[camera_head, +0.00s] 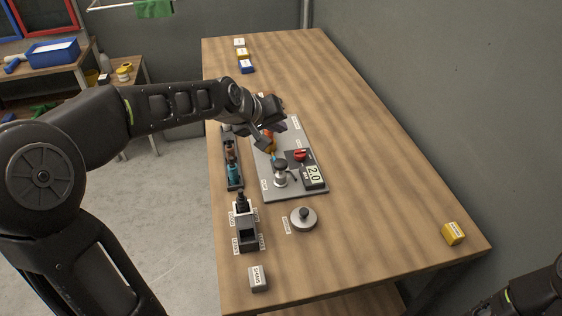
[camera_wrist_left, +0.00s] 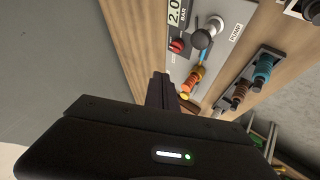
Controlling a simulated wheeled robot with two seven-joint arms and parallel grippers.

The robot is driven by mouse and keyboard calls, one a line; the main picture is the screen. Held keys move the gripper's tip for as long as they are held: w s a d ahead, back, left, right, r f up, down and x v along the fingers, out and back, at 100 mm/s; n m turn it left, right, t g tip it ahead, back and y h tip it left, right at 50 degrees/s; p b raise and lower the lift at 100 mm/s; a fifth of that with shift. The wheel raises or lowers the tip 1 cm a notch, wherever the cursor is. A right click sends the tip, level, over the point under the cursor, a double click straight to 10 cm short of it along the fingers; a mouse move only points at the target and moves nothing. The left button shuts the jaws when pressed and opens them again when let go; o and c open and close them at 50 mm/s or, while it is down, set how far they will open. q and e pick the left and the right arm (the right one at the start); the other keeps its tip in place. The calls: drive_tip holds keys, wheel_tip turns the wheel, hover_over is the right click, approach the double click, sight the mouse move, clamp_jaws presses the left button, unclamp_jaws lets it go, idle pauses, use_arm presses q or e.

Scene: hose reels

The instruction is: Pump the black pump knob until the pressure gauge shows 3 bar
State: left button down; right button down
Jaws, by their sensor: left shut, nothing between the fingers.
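The black pump knob (camera_head: 280,162) sits on top of a silver pump cylinder (camera_head: 281,179) on the grey board (camera_head: 290,194). The knob also shows in the left wrist view (camera_wrist_left: 201,39), beside a label reading PUMP. The pressure gauge (camera_head: 314,175) next to it reads 2.0; in the left wrist view its display (camera_wrist_left: 174,12) also reads 2.0 BAR. My left gripper (camera_head: 268,144) is shut and empty, above the far part of the board, a little beyond the knob and apart from it. My right gripper is out of view.
A red knob (camera_head: 300,155) stands close behind the gauge. A dark tray (camera_head: 235,186) with colored fittings lies left of the board. A round metal lid (camera_head: 303,218), a black-and-white holder (camera_head: 246,229) and a grey block (camera_head: 259,279) stand nearer. The right tabletop is mostly clear.

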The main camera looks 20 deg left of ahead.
sight(281, 163)
use_arm(q)
drive_tip(key=shift+f+b, duration=3.55)
drive_tip(key=shift+f, duration=0.75)
drive_tip(key=shift+f+b, duration=0.45)
drive_tip(key=shift+s+f+b, duration=0.1)
drive_tip(key=shift+f+b, duration=1.15)
drive_tip(key=shift+f, duration=0.1)
drive_tip(key=shift+r+p, duration=1.4)
drive_tip(key=shift+r, duration=0.4)
drive_tip(key=shift+r, duration=0.1)
drive_tip(key=shift+r+p, duration=2)
drive_tip(key=shift+r, duration=0.4)
